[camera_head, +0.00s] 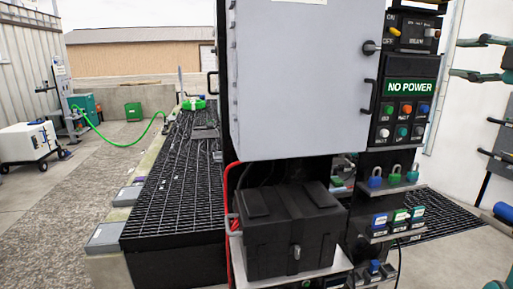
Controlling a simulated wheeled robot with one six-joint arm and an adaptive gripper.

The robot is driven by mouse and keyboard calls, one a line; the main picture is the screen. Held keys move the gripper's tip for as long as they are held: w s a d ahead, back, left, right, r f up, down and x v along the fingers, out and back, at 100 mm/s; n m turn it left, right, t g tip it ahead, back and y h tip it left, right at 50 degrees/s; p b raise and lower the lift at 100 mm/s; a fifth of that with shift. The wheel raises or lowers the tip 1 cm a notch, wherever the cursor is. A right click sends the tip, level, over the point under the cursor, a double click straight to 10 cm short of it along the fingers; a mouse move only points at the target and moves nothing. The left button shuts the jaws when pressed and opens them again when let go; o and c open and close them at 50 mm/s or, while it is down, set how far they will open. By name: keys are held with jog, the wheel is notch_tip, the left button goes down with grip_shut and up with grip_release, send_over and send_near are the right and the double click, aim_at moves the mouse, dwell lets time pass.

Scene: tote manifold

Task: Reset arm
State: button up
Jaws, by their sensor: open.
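My gripper and arm do not show clearly anywhere in this view. A large grey cabinet (295,85) fills the upper middle, with its door shut. A black tote (292,232) with a closed lid and a front latch sits on a light shelf below the cabinet. Red cables run down the tote's left side.
A control panel (405,112) reads "NO POWER" beside the cabinet. Several padlocks (394,175) stand on a shelf below it. Black grating (175,170) runs along the left. Gravel ground at left looks open.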

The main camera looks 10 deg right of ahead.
jog(key=w+a+f+m, duration=0.2)
jog(key=w+f+m, duration=0.2)
jog(key=f, duration=0.9)
jog(key=w+a+f+m, duration=0.1)
jog(key=w+f+m, duration=0.3)
jog(key=f, duration=0.9)
jog(key=s+a+f+m+h, duration=0.1)
jog(key=s+a+f+m, duration=0.15)
jog(key=f, duration=0.55)
jog(key=s+a+f+m+g+h, duration=0.15)
jog(key=a+f, duration=0.25)
jog(key=f, duration=0.4)
jog(key=s+a+f+m+t, duration=0.1)
jog(key=s+a+f+m, duration=0.15)
jog(key=f, duration=0.55)
jog(key=s+a+f+m+g, duration=0.1)
jog(key=s+a+f, duration=0.4)
jog(key=s+f, duration=0.3)
jog(key=s+a+f+m+g, duration=0.1)
jog(key=s+a+f+m, duration=0.1)
jog(key=s+a+f, duration=0.5)
jog(key=s+a+r+y, duration=0.1)
jog(key=s, duration=1.1)
jog(key=s+a+r+y, duration=0.1)
jog(key=s+a, duration=0.1)
jog(key=s, duration=1.1)
jog(key=shift+s+g, duration=0.25)
jog(key=shift+g, duration=0.2)
